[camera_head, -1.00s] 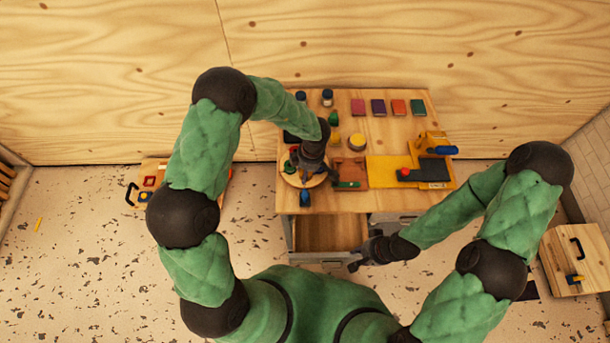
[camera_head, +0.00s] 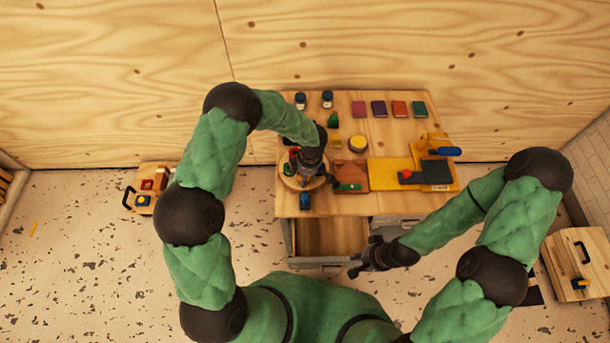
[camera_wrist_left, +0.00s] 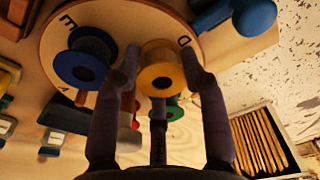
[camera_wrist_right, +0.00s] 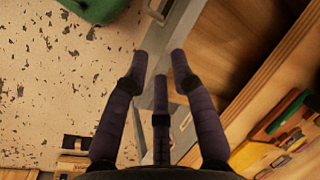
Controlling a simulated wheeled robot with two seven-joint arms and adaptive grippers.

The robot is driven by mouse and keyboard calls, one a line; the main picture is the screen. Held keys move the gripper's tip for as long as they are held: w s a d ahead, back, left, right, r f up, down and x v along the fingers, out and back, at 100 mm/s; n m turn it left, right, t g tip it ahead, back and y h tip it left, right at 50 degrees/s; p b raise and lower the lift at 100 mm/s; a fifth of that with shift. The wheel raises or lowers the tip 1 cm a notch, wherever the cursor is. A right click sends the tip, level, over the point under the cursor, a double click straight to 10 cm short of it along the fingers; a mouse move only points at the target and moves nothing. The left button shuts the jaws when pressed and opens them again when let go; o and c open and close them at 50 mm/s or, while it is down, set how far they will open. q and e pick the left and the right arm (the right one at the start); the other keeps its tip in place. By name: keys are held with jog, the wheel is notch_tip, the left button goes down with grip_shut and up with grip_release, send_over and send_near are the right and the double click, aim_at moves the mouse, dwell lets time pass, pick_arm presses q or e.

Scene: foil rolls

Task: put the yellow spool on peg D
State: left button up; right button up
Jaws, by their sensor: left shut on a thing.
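The yellow spool (camera_wrist_left: 162,68) sits between the fingers of my left gripper (camera_wrist_left: 160,62), which is shut on it. It is over the round wooden board (camera_wrist_left: 62,25), close beside the letter D. I cannot tell whether peg D is inside its hole. A blue spool (camera_wrist_left: 85,62) stands on the board near the letter E, left of the yellow one. A green spool (camera_wrist_left: 174,110) shows behind the yellow one. In the head view my left gripper (camera_head: 306,172) hides the yellow spool over the board (camera_head: 287,182). My right gripper (camera_head: 366,261) is empty with its fingers apart.
An open drawer (camera_head: 330,237) juts from the table front near my right gripper. Right of the round board are a brown tray (camera_head: 352,170) and a yellow mat (camera_head: 385,178). Several coloured blocks and jars line the table's back. A blue-handled object (camera_head: 449,151) stands at right.

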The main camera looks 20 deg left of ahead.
pick_arm(q)
jog(key=o, duration=0.8)
jog(key=shift+c, duration=0.2)
jog(key=shift+r, duration=0.2)
notch_tip(320, 180, up, 12)
jog(key=d+p, duration=0.1)
jog(key=p, duration=0.3)
jog(key=shift+d+f, duration=0.15)
jog(key=shift+d, duration=0.05)
